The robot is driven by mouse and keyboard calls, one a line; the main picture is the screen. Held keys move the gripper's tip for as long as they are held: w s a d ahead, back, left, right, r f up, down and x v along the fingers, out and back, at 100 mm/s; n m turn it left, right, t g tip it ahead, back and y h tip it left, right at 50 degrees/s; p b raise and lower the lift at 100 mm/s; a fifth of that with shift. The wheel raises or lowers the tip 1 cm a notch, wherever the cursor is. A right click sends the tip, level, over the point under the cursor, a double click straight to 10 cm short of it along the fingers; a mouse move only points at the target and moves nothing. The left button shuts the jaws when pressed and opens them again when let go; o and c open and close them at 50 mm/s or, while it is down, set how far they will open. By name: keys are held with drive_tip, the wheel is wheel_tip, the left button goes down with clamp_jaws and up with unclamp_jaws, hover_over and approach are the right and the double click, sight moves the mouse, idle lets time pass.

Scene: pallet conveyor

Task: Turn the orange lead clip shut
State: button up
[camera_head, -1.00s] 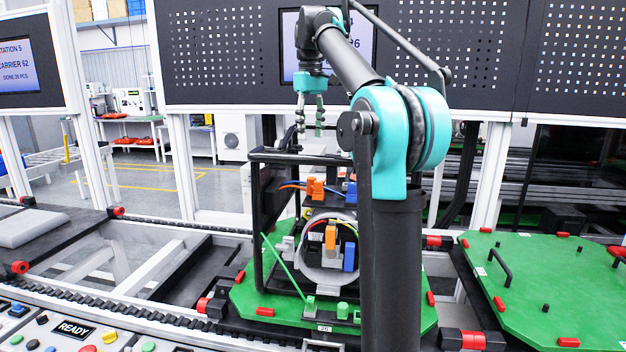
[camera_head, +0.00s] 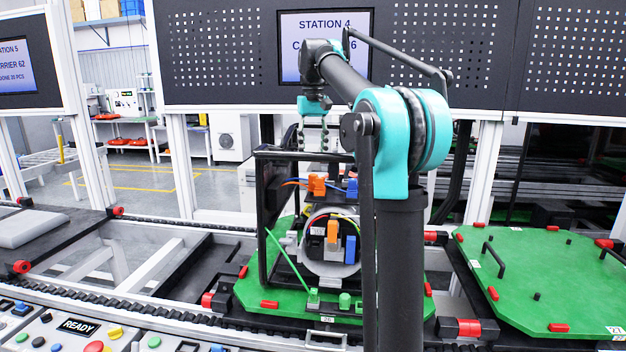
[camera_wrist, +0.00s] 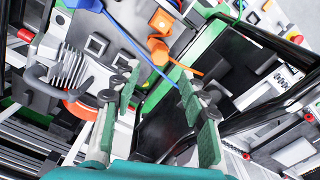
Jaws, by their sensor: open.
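An orange clip (camera_head: 316,185) sits on the upper part of the station's fixture, beside a blue clip (camera_head: 351,188), with thin leads running to its left. A second orange part (camera_head: 332,231) stands upright in the round grey housing below, beside another blue part (camera_head: 350,249). My gripper (camera_head: 313,145) is open above the black frame, pointing down, higher than both orange parts. In the wrist view, an orange part (camera_wrist: 160,24) with an orange lead lies beyond the open fingertips (camera_wrist: 158,82); nothing is between the green finger pads but a blue lead passing beneath. I cannot tell whether the clip is turned.
A black frame (camera_head: 262,215) stands around the fixture on a green pallet (camera_head: 250,292). A green pallet with black handles (camera_head: 545,275) is at the right. My arm hides the fixture's right side. A station screen (camera_head: 326,47) hangs behind.

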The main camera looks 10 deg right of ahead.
sight(313, 178)
wheel_tip(313, 178, down, 9)
drive_tip(key=shift+f, duration=0.2)
idle(0.3)
clamp_jaws()
